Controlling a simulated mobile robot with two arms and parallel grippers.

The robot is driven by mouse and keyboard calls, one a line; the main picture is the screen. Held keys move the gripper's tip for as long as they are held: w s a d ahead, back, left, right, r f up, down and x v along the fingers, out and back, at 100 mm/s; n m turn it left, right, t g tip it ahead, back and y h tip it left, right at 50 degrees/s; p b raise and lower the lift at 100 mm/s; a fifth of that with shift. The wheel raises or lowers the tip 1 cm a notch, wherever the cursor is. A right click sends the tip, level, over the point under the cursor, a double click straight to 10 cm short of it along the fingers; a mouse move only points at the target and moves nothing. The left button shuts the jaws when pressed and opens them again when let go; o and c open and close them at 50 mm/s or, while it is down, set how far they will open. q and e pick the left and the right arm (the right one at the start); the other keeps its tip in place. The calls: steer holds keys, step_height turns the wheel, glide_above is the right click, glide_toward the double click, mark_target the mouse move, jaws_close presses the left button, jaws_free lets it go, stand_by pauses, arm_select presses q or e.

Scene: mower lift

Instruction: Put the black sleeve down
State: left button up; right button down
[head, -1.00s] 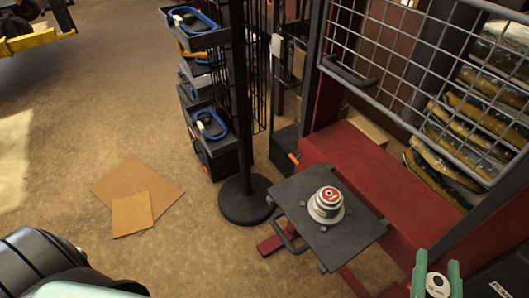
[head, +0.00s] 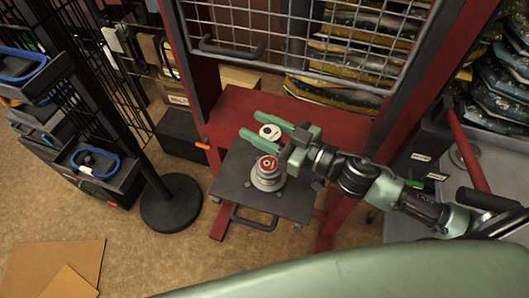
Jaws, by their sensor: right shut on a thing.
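My right gripper (head: 270,132) reaches in from the right, above the back edge of the dark square plate (head: 230,175). Its green fingers are shut on a round piece, taken to be the black sleeve (head: 269,131). Only its pale round top, with small dark marks, shows clearly; its sides are mostly hidden, so black cannot be confirmed. On the plate stands a silver stepped cylinder with a red-and-white top (head: 267,171), upright, just in front of the fingers. The held piece looks apart from it; its height above the plate cannot be told. My left gripper is not in view.
The plate has a front handle (head: 254,219) and sits before a red frame (head: 245,103). A wire mesh gate (head: 300,40) hangs behind. A black post with a round base (head: 171,203) and bins stands left. Cardboard sheets (head: 55,268) lie on the floor.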

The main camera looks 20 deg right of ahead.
steer(key=f, duration=0.3)
steer(key=shift+a+f, duration=0.2)
steer(key=shift+f, duration=0.1)
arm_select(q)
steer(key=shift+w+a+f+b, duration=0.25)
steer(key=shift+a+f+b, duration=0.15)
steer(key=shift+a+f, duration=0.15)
arm_select(e)
steer(key=shift+f, duration=2.05)
steer(key=shift+f, duration=0.2)
steer(key=c, duration=0.8)
jaws_free()
arm_select(q)
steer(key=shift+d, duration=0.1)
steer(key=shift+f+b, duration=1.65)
steer(key=shift+b, duration=0.1)
arm_select(e)
steer(key=v, duration=1.2)
